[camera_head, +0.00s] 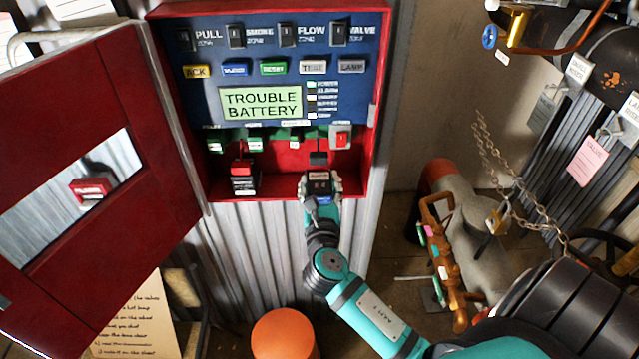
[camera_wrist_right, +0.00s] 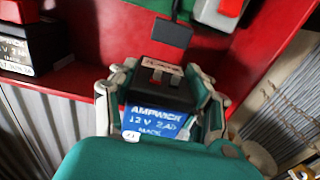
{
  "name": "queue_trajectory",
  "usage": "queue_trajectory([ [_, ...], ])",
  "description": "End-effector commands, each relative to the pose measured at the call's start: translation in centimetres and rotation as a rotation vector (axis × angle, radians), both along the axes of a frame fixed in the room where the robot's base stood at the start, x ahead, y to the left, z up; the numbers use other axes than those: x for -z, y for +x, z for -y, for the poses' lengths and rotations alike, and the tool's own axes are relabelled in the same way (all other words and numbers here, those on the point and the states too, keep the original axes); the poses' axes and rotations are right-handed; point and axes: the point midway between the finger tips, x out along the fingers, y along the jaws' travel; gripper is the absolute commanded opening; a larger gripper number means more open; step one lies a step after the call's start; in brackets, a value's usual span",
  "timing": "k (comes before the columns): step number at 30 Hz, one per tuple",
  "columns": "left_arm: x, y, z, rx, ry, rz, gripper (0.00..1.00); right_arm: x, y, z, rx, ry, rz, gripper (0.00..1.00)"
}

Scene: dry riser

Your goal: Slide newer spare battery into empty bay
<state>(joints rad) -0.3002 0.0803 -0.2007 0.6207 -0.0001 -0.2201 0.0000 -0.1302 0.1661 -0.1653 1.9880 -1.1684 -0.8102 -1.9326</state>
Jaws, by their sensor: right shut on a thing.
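My right gripper (camera_head: 321,192) is shut on a battery with a black top and a blue label reading AMPWICK 12 V (camera_wrist_right: 158,107). The battery's dark top also shows in the head view (camera_head: 319,176). It is upright at the front lip of the red cabinet's floor, right of centre; I cannot tell whether it touches the floor. Another dark battery (camera_head: 243,184), with a red piece on top, stands in the left bay; its side shows in the wrist view (camera_wrist_right: 28,48). A black plate (camera_wrist_right: 171,35) hangs just behind the held battery. My left gripper is not in view.
The cabinet panel (camera_head: 262,103) displays TROUBLE BATTERY. The red door (camera_head: 150,200) is swung open to the left. Green boards and a grey box with a red switch (camera_head: 341,138) sit above the bays. Pipes, chains and tags crowd the right; an orange cylinder (camera_head: 285,335) stands below.

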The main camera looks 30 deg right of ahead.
Motion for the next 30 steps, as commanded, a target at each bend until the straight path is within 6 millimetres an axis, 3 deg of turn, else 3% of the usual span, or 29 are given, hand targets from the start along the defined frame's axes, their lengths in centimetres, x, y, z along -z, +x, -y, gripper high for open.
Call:
queue_trajectory([
  [30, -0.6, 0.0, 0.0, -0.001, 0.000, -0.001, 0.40, -0.3, 1.2, 0.7, 0.000, -0.002, 0.006, 0.00],
])
